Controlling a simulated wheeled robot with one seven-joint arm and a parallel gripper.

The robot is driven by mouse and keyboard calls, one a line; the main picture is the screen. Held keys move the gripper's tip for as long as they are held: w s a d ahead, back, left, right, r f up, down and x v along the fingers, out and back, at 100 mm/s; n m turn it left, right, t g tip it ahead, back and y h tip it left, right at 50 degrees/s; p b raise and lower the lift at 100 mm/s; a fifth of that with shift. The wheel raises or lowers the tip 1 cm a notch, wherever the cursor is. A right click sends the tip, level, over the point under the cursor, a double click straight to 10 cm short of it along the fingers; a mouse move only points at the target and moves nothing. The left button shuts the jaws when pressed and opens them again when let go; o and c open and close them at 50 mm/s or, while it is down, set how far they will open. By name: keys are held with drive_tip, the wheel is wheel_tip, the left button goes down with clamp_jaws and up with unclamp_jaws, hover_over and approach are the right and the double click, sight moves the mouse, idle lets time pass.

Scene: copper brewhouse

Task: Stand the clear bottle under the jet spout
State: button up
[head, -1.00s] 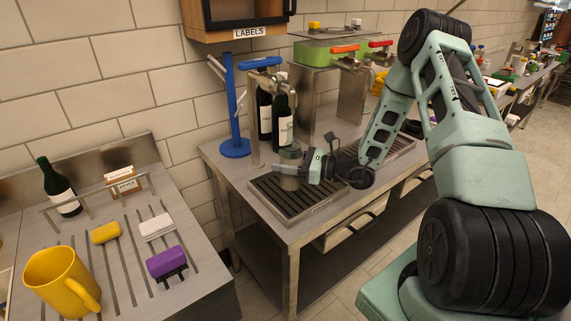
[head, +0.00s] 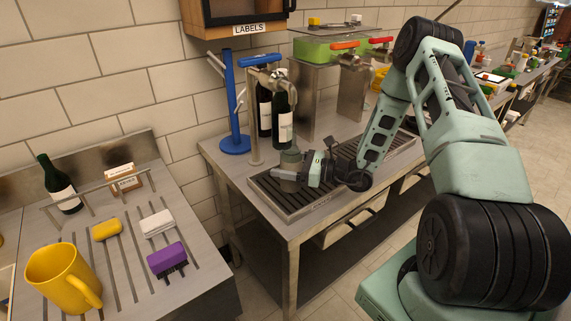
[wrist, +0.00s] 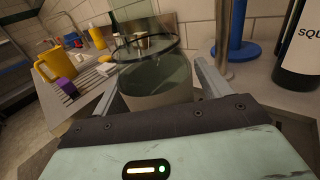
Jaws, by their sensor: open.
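The clear bottle (wrist: 155,75) is a see-through greyish vessel with a round rim, upright between my fingers in the wrist view. In the head view the bottle (head: 291,158) is at the drip tray (head: 312,207), below the blue-handled tap (head: 264,78); my gripper partly hides it. My gripper (head: 288,178) is open, with one finger on each side of the bottle; whether either finger touches it I cannot tell. Its fingers also flank the bottle in the wrist view (wrist: 158,92). I cannot tell which tap is the jet spout.
Dark labelled bottles (head: 284,118) stand behind the tray, beside a blue stand (head: 236,143). Taps with orange (head: 345,45) and red (head: 380,40) handles are further right. The left counter holds a yellow mug (head: 60,278), a purple brush (head: 166,258) and a green bottle (head: 56,183).

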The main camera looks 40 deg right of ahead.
drive_tip(key=shift+s+d, duration=0.2)
drive_tip(key=shift+d, duration=0.05)
drive_tip(key=b+v, duration=0.3)
drive_tip(key=v, duration=0.8)
drive_tip(key=shift+s+d+r, duration=0.1)
drive_tip(key=shift+s, duration=0.05)
